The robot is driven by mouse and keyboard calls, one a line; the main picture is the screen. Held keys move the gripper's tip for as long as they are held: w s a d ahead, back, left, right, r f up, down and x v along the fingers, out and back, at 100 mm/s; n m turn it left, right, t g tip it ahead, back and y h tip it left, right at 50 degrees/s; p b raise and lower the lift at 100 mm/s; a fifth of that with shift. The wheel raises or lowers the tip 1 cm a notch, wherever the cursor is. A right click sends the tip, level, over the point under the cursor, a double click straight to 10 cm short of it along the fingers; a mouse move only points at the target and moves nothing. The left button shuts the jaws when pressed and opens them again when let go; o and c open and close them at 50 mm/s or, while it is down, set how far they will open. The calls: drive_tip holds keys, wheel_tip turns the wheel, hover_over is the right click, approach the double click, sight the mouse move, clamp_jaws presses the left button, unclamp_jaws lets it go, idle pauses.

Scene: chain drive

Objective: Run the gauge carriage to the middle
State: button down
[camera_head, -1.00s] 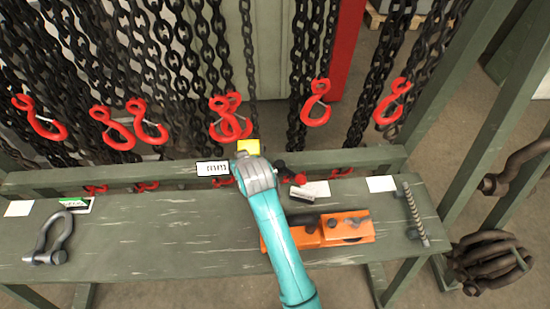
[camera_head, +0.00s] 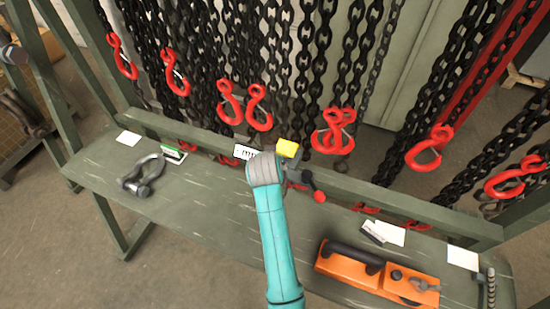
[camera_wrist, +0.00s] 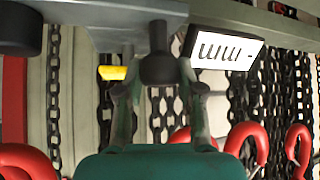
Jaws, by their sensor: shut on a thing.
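The gauge carriage shows as a white display plate (camera_head: 245,152) with dark marks and a yellow block (camera_head: 287,148), at the bench's back rail. In the wrist view the plate (camera_wrist: 225,58) is at upper right and the yellow piece (camera_wrist: 112,73) at left. My gripper (camera_wrist: 159,88) is shut on a dark round-ended knob (camera_wrist: 158,68) between its fingers. In the head view my wrist hides the fingers and the grip.
Chains with red hooks (camera_head: 333,130) hang close behind the rail (camera_head: 380,190). On the bench (camera_head: 210,220) lie a grey shackle (camera_head: 143,177) at left and an orange tool (camera_head: 370,272) at right. The bench between them is mostly clear.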

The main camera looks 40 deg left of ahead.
drive_tip(key=shift+f, duration=0.1)
drive_tip(key=c, duration=0.7)
unclamp_jaws()
drive_tip(key=v, duration=1.2)
drive_tip(key=shift+d, duration=0.1)
